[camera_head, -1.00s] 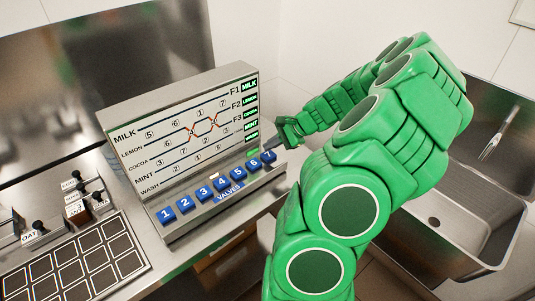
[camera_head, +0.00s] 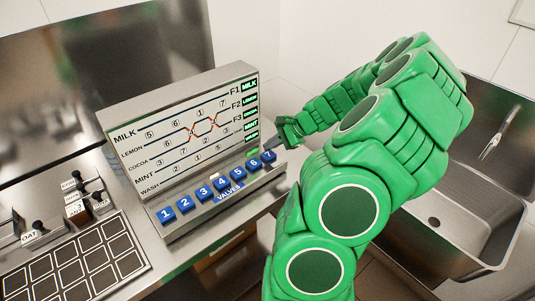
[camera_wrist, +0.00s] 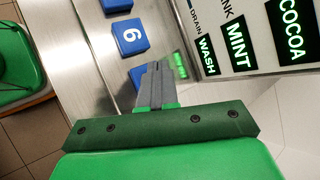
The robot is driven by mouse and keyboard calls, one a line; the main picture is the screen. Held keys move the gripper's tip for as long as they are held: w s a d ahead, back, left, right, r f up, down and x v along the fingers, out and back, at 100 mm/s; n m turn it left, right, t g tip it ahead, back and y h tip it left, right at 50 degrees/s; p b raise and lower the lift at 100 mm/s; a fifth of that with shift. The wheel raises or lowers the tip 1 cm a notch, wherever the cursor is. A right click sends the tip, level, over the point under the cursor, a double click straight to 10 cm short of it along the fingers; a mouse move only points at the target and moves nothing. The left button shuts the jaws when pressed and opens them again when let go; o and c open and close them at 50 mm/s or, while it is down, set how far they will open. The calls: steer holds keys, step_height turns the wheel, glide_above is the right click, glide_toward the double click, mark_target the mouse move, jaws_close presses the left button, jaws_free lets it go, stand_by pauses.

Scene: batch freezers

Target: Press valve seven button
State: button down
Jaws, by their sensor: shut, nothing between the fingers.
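The valve panel (camera_head: 163,232) has a row of blue numbered buttons along its front ledge. The valve seven button (camera_head: 269,156) is the rightmost, with button six (camera_head: 254,163) left of it. My gripper (camera_head: 274,143) is shut and empty, with its grey fingertips right by button seven. In the wrist view the fingertips (camera_wrist: 155,68) cover part of a blue button (camera_wrist: 136,75), whose number is hidden. Button six (camera_wrist: 130,34) is clear of them. I cannot tell whether the fingertips touch button seven.
The upright display (camera_head: 180,130) with lit green labels rises directly behind the buttons. A black-celled tray (camera_head: 75,262) and small labelled levers (camera_head: 80,200) stand at the left. A steel sink (camera_head: 455,215) is at the right.

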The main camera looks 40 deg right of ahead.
mark_target(271, 155)
steer(key=shift+f, duration=0.15)
steer(key=shift+f, duration=0.3)
steer(key=shift+f, duration=0.5)
stand_by(1.2)
steer(key=shift+r, duration=0.95)
steer(key=shift+r, duration=0.1)
steer(key=shift+r, duration=2.9)
